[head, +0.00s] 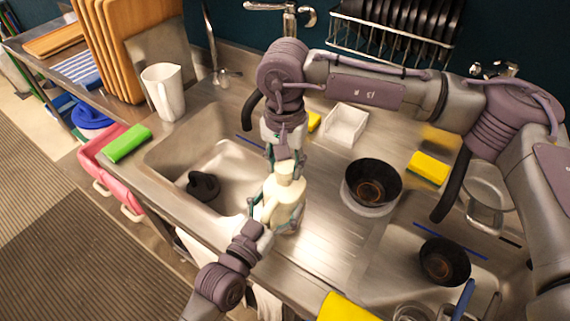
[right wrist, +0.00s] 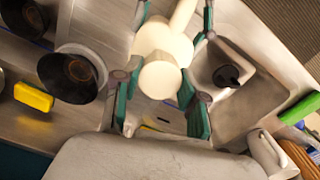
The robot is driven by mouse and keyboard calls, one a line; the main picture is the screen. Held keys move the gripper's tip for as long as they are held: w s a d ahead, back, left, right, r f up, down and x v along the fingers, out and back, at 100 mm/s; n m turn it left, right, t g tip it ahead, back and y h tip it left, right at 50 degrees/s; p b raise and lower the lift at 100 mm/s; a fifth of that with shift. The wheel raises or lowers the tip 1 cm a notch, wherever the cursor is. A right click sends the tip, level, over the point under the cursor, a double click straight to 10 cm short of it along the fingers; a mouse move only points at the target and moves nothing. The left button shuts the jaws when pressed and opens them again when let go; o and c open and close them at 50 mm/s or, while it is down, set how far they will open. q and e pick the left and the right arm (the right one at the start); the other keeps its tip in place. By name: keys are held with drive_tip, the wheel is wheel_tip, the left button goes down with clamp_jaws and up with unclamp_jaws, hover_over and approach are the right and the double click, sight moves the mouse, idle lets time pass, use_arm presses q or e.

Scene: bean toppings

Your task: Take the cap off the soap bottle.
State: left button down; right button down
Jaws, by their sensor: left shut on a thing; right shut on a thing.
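The soap bottle (head: 286,205) is cream-coloured and stands roughly upright on the metal counter between the sinks. Its cap (right wrist: 160,80) is a round cream piece at the top, also seen in the head view (head: 284,171). My left gripper (head: 272,209) comes from below and is shut on the bottle body, its fingers partly hidden against it. My right gripper (head: 284,160) points down from above and is shut on the cap, with a green-padded finger on each side in the right wrist view. I cannot tell whether a gap separates cap and bottle.
A black bowl (head: 373,183) stands right of the bottle, with yellow sponges (head: 428,168) and a white container (head: 345,125) behind. The left sink (head: 215,165) holds a dark object (head: 203,186). A white pitcher (head: 163,92) and green sponge (head: 128,143) are at the left.

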sight(285, 165)
drive_tip(key=shift+r, duration=0.1)
drive_tip(key=shift+r, duration=1.9)
use_arm(q)
unclamp_jaws()
